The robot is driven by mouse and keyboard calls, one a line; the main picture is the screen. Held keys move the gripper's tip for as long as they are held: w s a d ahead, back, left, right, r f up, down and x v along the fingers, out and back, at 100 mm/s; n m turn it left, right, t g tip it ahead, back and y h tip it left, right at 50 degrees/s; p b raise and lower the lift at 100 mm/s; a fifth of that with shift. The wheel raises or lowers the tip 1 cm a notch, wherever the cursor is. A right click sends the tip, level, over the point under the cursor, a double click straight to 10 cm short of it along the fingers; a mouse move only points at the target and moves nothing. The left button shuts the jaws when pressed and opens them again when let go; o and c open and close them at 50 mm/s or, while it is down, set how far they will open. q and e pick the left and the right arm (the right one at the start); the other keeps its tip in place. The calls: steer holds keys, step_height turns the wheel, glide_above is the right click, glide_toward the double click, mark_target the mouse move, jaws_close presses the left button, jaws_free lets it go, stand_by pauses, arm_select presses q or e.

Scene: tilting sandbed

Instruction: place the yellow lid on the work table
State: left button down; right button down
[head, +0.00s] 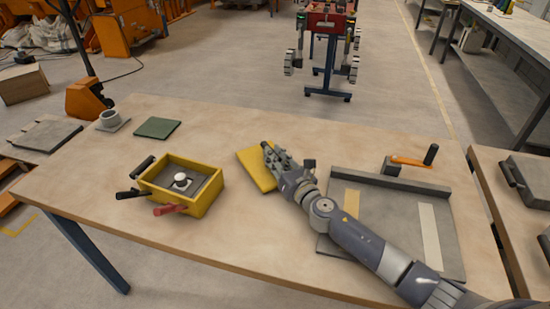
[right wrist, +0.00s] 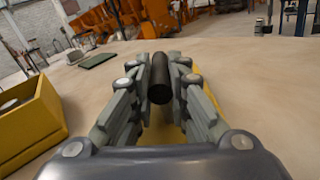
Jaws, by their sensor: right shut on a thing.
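The yellow lid (head: 253,172) is a flat plate over the middle of the work table (head: 100,205), right of the yellow box. My right gripper (head: 269,156) is above the lid and hides part of it. In the right wrist view its fingers are shut on the lid's dark round handle (right wrist: 160,80), with yellow showing below. The lid is low and near the tabletop; I cannot tell if it touches. My left gripper is not in view.
The open yellow box (head: 205,200) holds a grey insert with a white knob; black and red handles stick out. A grey tray (head: 390,215) with an orange crank (head: 408,161) is at right. The front-middle tabletop is bare.

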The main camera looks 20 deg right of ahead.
steer(key=c, duration=1.5)
jaws_free()
steer(key=shift+f, duration=0.1)
steer(key=shift+c, duration=0.2)
steer(key=shift+r+p, duration=0.3)
steer(key=s, duration=0.2)
steer(key=s+d, duration=0.1)
steer(key=s, duration=0.4)
steer(key=shift+s+d+f, duration=0.1)
steer(key=shift+s+d, duration=0.05)
steer(key=shift+d, duration=0.1)
